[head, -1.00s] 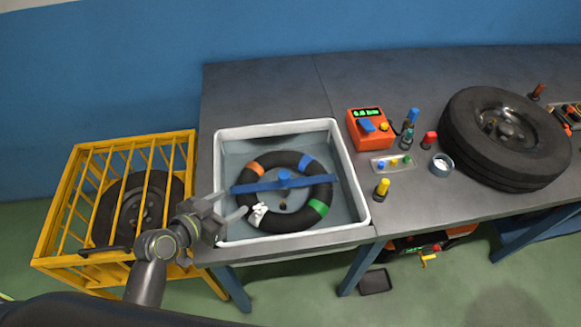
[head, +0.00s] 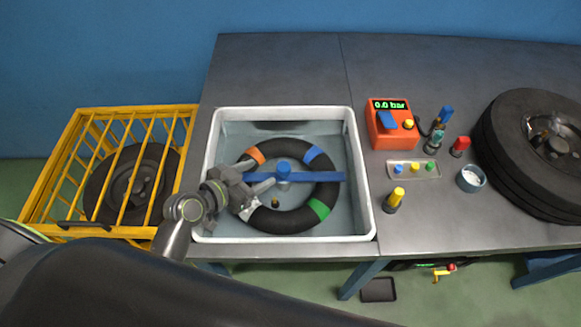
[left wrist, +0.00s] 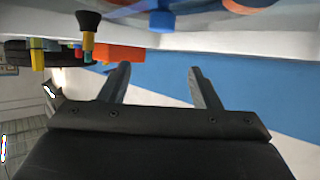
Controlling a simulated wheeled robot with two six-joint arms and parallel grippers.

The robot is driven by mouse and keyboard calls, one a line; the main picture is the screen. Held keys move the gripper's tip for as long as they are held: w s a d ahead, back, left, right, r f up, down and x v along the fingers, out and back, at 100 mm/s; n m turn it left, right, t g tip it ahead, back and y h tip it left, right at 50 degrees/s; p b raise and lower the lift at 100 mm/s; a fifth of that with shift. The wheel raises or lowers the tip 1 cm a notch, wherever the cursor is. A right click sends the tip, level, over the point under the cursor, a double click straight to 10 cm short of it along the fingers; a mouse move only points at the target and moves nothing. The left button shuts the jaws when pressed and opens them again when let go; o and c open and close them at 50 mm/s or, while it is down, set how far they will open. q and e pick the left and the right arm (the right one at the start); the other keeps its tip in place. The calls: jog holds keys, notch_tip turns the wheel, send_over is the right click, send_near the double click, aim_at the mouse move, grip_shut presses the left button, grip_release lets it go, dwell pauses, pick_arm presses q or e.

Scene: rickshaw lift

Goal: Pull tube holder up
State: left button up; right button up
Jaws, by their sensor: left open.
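The tube holder (head: 325,176) is a blue bar with a round blue knob (head: 283,169) at its middle. It lies across a black inner tube (head: 327,192) with orange, blue and green bands, inside a white-rimmed tray of water (head: 352,145). My left gripper (head: 258,174) is open over the left part of the tube, its fingers pointing right toward the knob. The gripper hides the bar's left part. In the left wrist view the open fingers (left wrist: 158,75) have nothing between them, and a blue piece, likely the knob (left wrist: 162,20), shows above them. My right gripper is out of view.
Right of the tray stand an orange gauge box (head: 390,138) reading 0.0 bar, a small parts tray (head: 412,169), a yellow-topped bottle (head: 394,200) and a large wheel (head: 510,150). A yellow cage (head: 62,160) with a wheel stands left. The back of the table (head: 280,65) is clear.

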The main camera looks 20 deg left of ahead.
aim_at(283, 167)
pick_arm(q)
jog(key=x, duration=0.3)
jog(key=f+x, duration=0.1)
jog(key=x, duration=0.3)
jog(key=f+x, duration=0.1)
jog(key=x, duration=0.3)
jog(key=shift+s+a, duration=0.1)
jog(key=shift+s, duration=0.2)
jog(key=shift+x, duration=1)
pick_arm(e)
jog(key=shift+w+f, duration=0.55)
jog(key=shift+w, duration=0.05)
